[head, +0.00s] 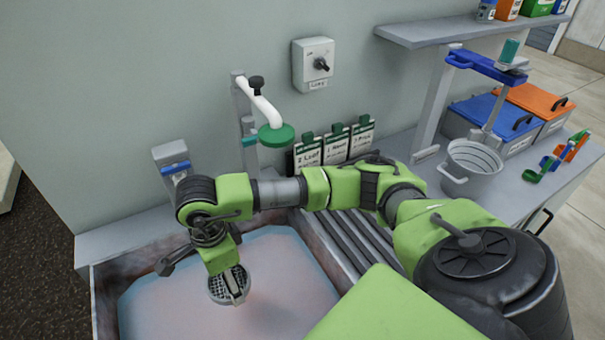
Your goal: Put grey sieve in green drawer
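A round grey sieve (217,286) with a perforated face shows in the basin (145,311) in the head view, low and left of centre. My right arm reaches across from the lower right, and its gripper (237,293) points down into the basin at the sieve. The gripper overlaps the sieve and covers part of it. Whether its fingers are closed on the sieve cannot be made out. My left gripper is not in view. I do not see a green drawer that I can identify; my arm hides part of the bench.
A ribbed drainboard (345,240) adjoins the basin. A white tap with a green head (276,136) hangs above the back edge. A grey bucket (473,168), a blue box (487,122) and an orange box (537,103) stand on the right bench. A shelf (440,33) overhangs it.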

